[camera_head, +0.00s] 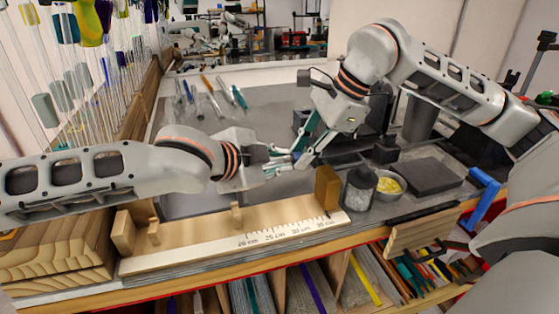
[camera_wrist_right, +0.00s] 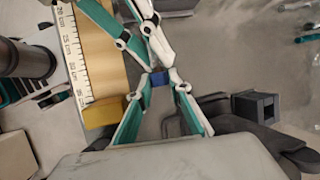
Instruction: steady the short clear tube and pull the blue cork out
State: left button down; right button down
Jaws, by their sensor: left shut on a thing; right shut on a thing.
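The blue cork (camera_wrist_right: 158,77) shows in the right wrist view, between the fingertips of my right gripper (camera_wrist_right: 163,84). Both fingers of that gripper press in on it. My left gripper (camera_wrist_right: 137,32) comes in from the top of that view, its fingers closed on the short clear tube. The tube itself is almost wholly hidden by the fingers, and I cannot tell whether cork and tube still touch. In the head view my left gripper (camera_head: 287,163) and my right gripper (camera_head: 303,158) meet tip to tip above the bench; cork and tube are too small to make out there.
A wooden ruler board (camera_head: 240,240) with a yellow-brown end block (camera_head: 327,187) lies in front below the grippers. A grey cup (camera_head: 360,187), a bowl with yellow contents (camera_head: 389,185) and a dark flat plate (camera_head: 431,175) stand to the right. Loose rods (camera_head: 212,95) lie behind.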

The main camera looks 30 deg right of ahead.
jog(key=shift+s+d, duration=0.2)
jog(key=shift+d, duration=0.65)
jog(key=shift+s+d, duration=0.2)
jog(key=shift+d, duration=0.6)
dwell(0.6)
jog(key=shift+s+d+r, duration=0.1)
jog(key=shift+s+d, duration=0.15)
jog(key=shift+d, duration=0.7)
jog(key=shift+s+d, duration=0.2)
jog(key=shift+d, duration=0.75)
notch_tip(320, 180, up, 8)
pick_arm(q)
jog(key=c, duration=1.9)
grip_release()
